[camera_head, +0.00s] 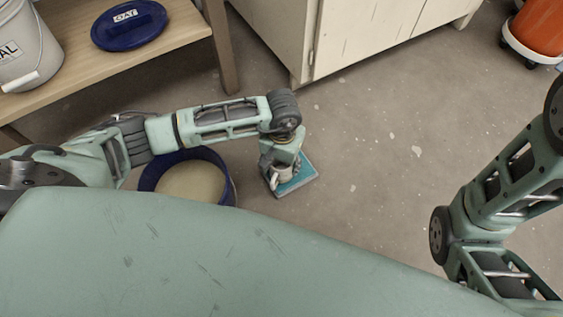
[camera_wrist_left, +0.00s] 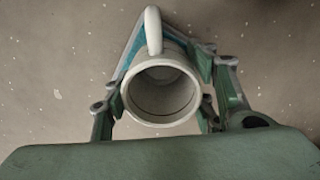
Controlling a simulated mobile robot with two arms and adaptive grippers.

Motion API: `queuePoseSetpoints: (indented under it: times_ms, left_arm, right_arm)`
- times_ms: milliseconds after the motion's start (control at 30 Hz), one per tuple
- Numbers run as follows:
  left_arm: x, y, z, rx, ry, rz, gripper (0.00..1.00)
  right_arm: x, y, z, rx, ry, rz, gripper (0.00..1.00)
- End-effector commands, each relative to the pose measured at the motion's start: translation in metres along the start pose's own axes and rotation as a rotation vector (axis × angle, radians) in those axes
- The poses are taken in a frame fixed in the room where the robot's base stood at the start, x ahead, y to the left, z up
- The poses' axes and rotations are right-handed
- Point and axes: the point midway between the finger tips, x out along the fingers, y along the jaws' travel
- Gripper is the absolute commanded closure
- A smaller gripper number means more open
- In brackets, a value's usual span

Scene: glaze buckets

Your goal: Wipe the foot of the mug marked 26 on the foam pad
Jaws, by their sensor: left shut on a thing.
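My left gripper (camera_head: 274,174) is shut on a pale mug (camera_head: 284,171), with one finger on each side of it. In the left wrist view the mug (camera_wrist_left: 160,62) has its round opening toward the camera and its handle toward the top. No number can be read on it. The blue foam pad (camera_head: 303,184) lies on the floor under the mug. A strip of the pad also shows behind the mug in the left wrist view. The mug's foot is hidden, so I cannot tell whether it touches the pad. My right gripper is out of view.
A dark blue bucket (camera_head: 231,192) of cream glaze stands left of the pad, below my left arm. A wooden bench (camera_head: 75,79) at upper left bears a white bucket (camera_head: 28,45) and a blue lid (camera_head: 128,29) labelled OAT. A cabinet (camera_head: 365,32) stands behind. Floor right of the pad is clear.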

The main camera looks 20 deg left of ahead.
Motion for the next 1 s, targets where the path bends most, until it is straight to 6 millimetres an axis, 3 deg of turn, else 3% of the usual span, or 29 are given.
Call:
queuePoseSetpoints:
  times_ms: [700,1000]
  left_arm:
    - [0.004,0.035,-0.047,0.000,0.003,0.001,0.84]
    - [0.001,0.035,-0.047,0.000,0.001,0.000,0.84]
  right_arm:
    - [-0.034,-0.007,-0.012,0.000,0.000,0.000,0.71]
    - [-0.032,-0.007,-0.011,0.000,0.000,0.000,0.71]
